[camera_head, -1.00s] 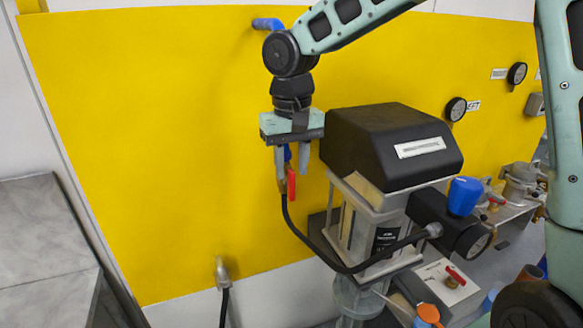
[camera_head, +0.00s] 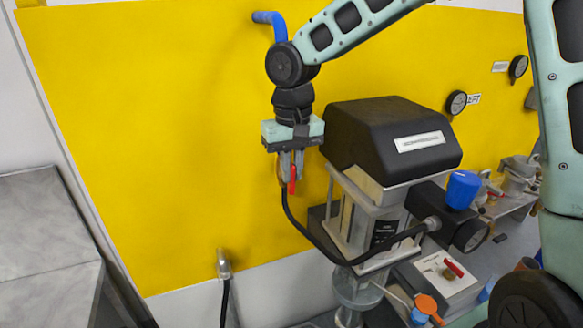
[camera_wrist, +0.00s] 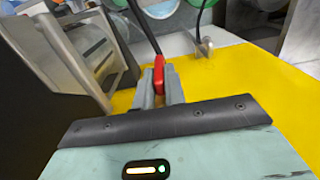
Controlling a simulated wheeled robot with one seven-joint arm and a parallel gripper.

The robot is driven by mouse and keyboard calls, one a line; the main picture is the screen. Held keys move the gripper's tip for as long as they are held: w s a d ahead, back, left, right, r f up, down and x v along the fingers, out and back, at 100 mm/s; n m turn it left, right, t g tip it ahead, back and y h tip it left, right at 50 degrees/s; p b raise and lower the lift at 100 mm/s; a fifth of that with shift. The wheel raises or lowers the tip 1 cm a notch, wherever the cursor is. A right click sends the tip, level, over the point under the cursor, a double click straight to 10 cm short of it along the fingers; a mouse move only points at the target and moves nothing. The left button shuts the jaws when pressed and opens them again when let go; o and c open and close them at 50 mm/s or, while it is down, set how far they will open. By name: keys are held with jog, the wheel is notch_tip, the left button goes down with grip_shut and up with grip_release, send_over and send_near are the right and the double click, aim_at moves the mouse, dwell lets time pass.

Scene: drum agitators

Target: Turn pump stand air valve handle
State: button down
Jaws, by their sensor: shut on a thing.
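The red air valve handle (camera_head: 293,181) hangs at the top end of the black hose, left of the pump stand (camera_head: 385,195). My gripper (camera_head: 290,170) points down at it from above, its fingers closed around the valve handle. In the wrist view the red handle (camera_wrist: 159,74) shows between the two grey fingertips (camera_wrist: 160,90), with its lower part standing out beyond them. The brass valve body is mostly hidden by the fingers.
The black hose (camera_head: 297,222) loops from the valve to the pump stand. A blue pipe (camera_head: 268,18) runs behind my arm on the yellow wall panel (camera_head: 150,130). The pump's black motor cover (camera_head: 385,140) stands close right of my gripper.

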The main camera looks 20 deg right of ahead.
jog(key=shift+d+r, duration=0.1)
jog(key=y+p, duration=0.1)
jog(key=d+y+p, duration=0.1)
jog(key=y+p, duration=0.1)
jog(key=shift+y, duration=0.3)
jog(key=shift+d+f+y+p, duration=0.15)
jog(key=shift+y+p, duration=0.25)
jog(key=shift+y, duration=0.5)
jog(key=shift+d+f+y+p, duration=0.15)
jog(key=shift+y+p, duration=0.25)
jog(key=shift+y, duration=0.5)
jog(key=c, duration=1.5)
grip_release()
jog(key=shift+o, duration=0.2)
notch_tip(320, 180, up, 10)
jog(key=b, duration=0.4)
